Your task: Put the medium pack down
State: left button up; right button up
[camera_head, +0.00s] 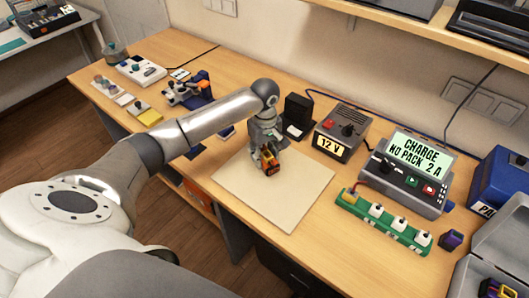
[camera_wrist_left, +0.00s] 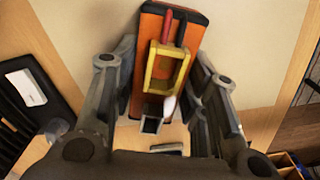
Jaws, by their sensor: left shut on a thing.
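The medium pack is an orange block with dark sides, a yellow connector frame and red and black leads. My left gripper (camera_head: 266,154) is shut on the pack (camera_head: 270,165) over the pale mat (camera_head: 295,205). In the left wrist view, the gripper fingers (camera_wrist_left: 168,105) stand on both sides of the pack (camera_wrist_left: 148,60). I cannot tell whether the pack touches the mat. My right gripper is out of view.
A 12 V supply (camera_head: 332,142) and a charger reading "CHARGE NO PACK 2 A" (camera_head: 415,165) stand right of the mat. A green strip (camera_head: 383,222) with white knobs lies in front of the charger. A black stand (camera_head: 298,115) is behind the gripper. The mat's front is clear.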

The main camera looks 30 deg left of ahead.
aim_at(264, 151)
pick_arm(q)
jog(key=shift+f, duration=0.1)
jog(key=o, duration=1.3)
jog(key=shift+o, duration=0.2)
jog(key=shift+r, duration=0.25)
notch_tip(264, 151, up, 10)
jog(key=b, duration=0.3)
jog(key=shift+r+b, duration=0.25)
jog(key=shift+b, duration=0.05)
jog(key=shift+r, duration=0.65)
